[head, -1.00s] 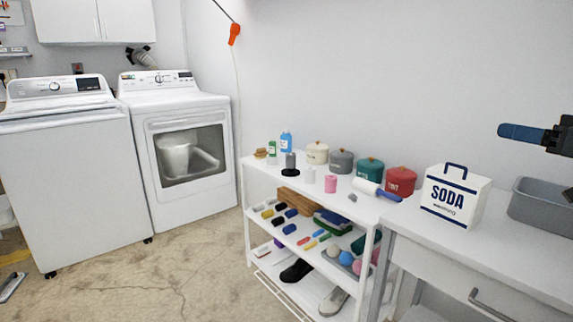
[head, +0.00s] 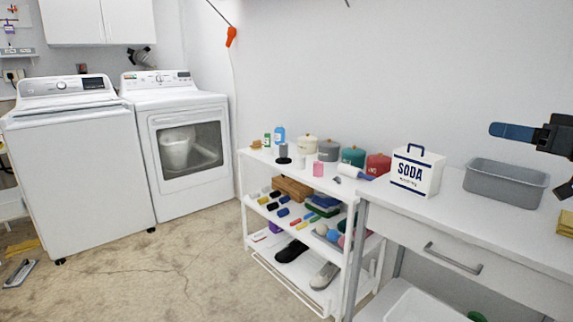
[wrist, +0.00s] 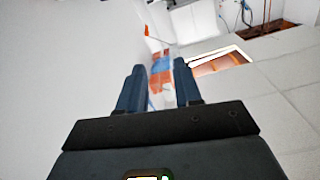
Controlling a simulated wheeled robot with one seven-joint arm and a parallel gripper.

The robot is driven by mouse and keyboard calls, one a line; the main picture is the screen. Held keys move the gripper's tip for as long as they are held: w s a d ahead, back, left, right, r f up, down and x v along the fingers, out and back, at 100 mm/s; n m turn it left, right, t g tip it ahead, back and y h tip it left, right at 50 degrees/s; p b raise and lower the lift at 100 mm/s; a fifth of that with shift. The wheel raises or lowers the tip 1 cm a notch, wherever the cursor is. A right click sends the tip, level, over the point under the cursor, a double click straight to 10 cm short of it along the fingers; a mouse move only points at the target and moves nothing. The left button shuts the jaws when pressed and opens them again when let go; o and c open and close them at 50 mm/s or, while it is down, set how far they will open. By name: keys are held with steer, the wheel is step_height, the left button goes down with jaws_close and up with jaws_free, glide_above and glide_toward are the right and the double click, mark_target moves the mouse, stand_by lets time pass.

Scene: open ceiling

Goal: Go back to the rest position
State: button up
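My gripper (wrist: 158,90) shows in the wrist view with its two dark blue fingers apart and nothing between them. It points toward the white wall and ceiling. In the head view one blue finger of my gripper (head: 512,130) shows at the right edge, raised above the white worktop (head: 450,208). It is above and apart from the grey bin (head: 507,183). The rest of my arm is mostly cut off by the right edge.
A SODA box (head: 415,171) stands beside the grey bin. A white shelf rack (head: 300,182) with canisters, bottles, shoes and small items stands left of the worktop. A washer (head: 75,170) and dryer (head: 188,165) stand at the left. The floor (head: 150,275) before them is mostly clear.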

steer(key=s+a+f+m+h+b, duration=0.1)
steer(key=s+a+f+m+h, duration=0.15)
steer(key=f, duration=0.75)
steer(key=s+a+f+m+h+b, duration=0.1)
steer(key=a+f+m+h, duration=0.15)
steer(key=f, duration=0.75)
steer(key=s+a+f+m+h+b, duration=0.1)
steer(key=s+a+f, duration=0.15)
steer(key=f, duration=0.75)
steer(key=s+a+f+m+h+b, duration=0.1)
steer(key=s+a+f+h, duration=0.15)
steer(key=s+f, duration=0.4)
steer(key=s+a+f+m+g+h+b, duration=0.1)
steer(key=s+a+f, duration=0.35)
steer(key=s, duration=0.25)
steer(key=s+a+f+h+b, duration=0.1)
steer(key=s+a+f, duration=0.2)
steer(key=s+f, duration=0.3)
steer(key=s+a+h+b, duration=0.15)
steer(key=s+a, duration=0.25)
steer(key=s, duration=1.2)
steer(key=s+a+r+n+t+y+b, duration=0.1)
steer(key=s+a+r+n+b, duration=0.2)
steer(key=s+r, duration=0.75)
step_height(320, 180, up, 22)
steer(key=s+p, duration=0.1)
steer(key=p, duration=2.3)
steer(key=shift+s+a+r, duration=0.15)
steer(key=shift+s+a, duration=0.05)
steer(key=shift+s, duration=0.15)
